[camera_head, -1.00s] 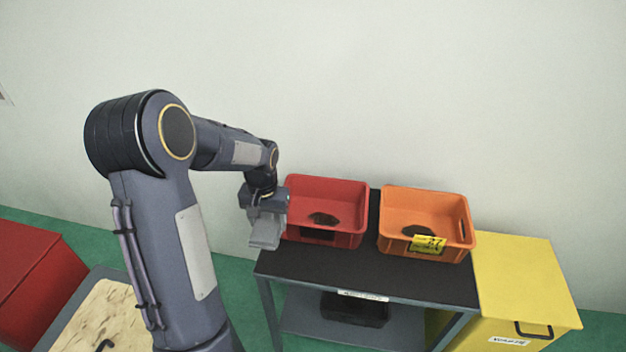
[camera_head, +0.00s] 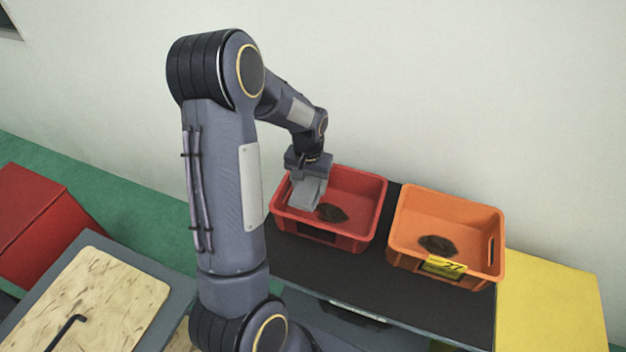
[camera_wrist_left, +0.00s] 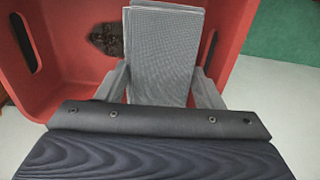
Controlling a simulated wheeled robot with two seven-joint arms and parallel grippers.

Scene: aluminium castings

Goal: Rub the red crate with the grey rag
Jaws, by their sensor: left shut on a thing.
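The red crate (camera_head: 352,240) stands on the dark top of a cart. A dark brown patch (camera_head: 332,212) shows on its floor, and also in the left wrist view (camera_wrist_left: 106,40). My left gripper (camera_head: 306,186) is at the crate's left side, pointing down over its opening. It is shut on the grey rag (camera_head: 308,194), a folded textured cloth that fills the space between the fingers in the left wrist view (camera_wrist_left: 162,52). The rag is left of the patch; I cannot tell whether it touches the crate. My right gripper is not in view.
An orange crate (camera_head: 402,255) with a yellow label (camera_head: 444,267) and a dark patch inside stands to the right. A yellow cabinet (camera_head: 550,305) adjoins the cart. A wooden board (camera_head: 125,290) with a black hex key (camera_head: 68,330) lies at lower left, near a red box (camera_head: 30,215).

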